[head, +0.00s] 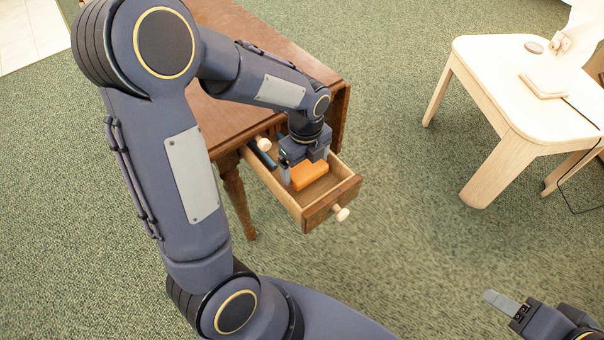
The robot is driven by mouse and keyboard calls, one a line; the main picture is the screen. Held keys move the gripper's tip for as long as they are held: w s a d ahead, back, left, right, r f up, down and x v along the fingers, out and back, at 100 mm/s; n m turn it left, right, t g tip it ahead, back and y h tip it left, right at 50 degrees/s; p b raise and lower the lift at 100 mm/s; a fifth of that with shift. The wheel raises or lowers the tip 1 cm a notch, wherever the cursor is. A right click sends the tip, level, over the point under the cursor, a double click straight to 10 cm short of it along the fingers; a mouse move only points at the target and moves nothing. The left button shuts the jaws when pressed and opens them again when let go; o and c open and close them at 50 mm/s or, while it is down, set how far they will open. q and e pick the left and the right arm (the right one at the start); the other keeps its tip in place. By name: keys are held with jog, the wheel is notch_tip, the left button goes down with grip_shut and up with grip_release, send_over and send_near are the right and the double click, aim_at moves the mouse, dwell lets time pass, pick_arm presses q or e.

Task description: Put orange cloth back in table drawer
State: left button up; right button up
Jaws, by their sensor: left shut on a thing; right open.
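The wooden table (225,110) has its drawer (316,211) pulled open toward the lower right. The orange cloth (310,177) looks like a folded block and is in the drawer. My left gripper (297,172) reaches down into the drawer and is shut on the cloth. The gripper and wrist hide part of the cloth, so I cannot tell whether it touches the drawer floor. My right gripper (498,302) is open and empty at the lower right, far from the drawer, partly cut off by the frame.
A dark blue item (266,158) lies at the drawer's left side, near a pale knob (263,144). The drawer's front knob (341,213) sticks out. A pale wooden table (490,58) with a flat item (543,85) stands at the right. Green carpet between the tables is clear.

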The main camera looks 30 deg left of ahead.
aim_at(305, 166)
pick_arm(q)
jog(key=shift+f+b, duration=0.6)
jog(key=shift+f, duration=1.45)
jog(key=shift+f, duration=0.1)
jog(key=o, duration=0.7)
jog(key=shift+r, duration=0.5)
notch_tip(305, 166, up, 11)
jog(key=p, duration=0.3)
jog(key=shift+r+p, duration=0.1)
jog(key=shift+p, duration=0.2)
jog(key=s+d+r+n+t+h, duration=0.1)
jog(key=s+r+n+t, duration=0.1)
jog(key=s+n, duration=0.3)
jog(key=s+d+r+n+t+h, duration=0.1)
jog(key=s+r+n, duration=0.1)
jog(key=s+n, duration=0.4)
jog(key=s+r+n+t+h, duration=0.1)
jog(key=s+n, duration=0.4)
jog(key=n, duration=0.8)
jog(key=shift+s+d+r+t+h, duration=0.2)
jog(key=shift+d+r+t+h, duration=0.3)
jog(key=shift+t, duration=0.3)
jog(key=shift+a+r, duration=0.1)
